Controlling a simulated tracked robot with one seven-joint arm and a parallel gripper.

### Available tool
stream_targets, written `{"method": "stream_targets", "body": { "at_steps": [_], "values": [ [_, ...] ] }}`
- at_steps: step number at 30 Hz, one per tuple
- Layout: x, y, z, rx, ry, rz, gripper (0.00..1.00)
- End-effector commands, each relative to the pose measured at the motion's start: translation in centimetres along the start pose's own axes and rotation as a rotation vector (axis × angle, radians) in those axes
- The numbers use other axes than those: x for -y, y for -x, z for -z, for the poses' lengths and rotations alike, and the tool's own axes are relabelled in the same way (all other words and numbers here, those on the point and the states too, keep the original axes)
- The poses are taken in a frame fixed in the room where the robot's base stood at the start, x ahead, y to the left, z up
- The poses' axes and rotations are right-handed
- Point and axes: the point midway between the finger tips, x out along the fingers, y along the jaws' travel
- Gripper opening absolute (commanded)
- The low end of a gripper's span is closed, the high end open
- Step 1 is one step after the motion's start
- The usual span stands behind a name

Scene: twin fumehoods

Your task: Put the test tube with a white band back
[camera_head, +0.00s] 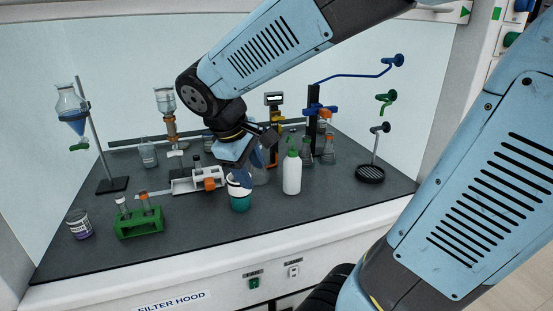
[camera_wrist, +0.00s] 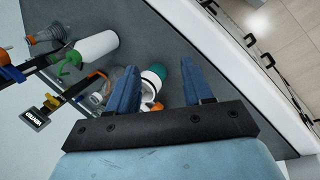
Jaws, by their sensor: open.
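A green rack (camera_head: 139,224) stands at the front left of the hood. It holds two tubes, a left tube (camera_head: 121,203) and a right tube (camera_head: 145,202) with an orange-brown top. I cannot make out which tube carries a white band. My gripper (camera_head: 246,172) is open and points down above and behind a white and teal container (camera_head: 240,203). In the wrist view the open fingers of my gripper (camera_wrist: 160,88) show on both sides of the white and teal container (camera_wrist: 188,72). No tube shows between the fingers.
A white bottle with a green top (camera_head: 292,173) stands right of my gripper, with flasks (camera_head: 328,151) behind it. The front right worktop is clear.

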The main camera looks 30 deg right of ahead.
Motion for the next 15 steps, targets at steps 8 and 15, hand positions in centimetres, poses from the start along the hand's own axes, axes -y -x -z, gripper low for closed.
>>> {"method": "stream_targets", "body": {
  "at_steps": [8, 15],
  "values": [
    [0.0, 2.2, -4.7, -0.224, -0.413, 0.139, 0.51],
    [0.2, 4.0, -6.9, -0.382, -0.667, 0.211, 0.51]
  ]
}}
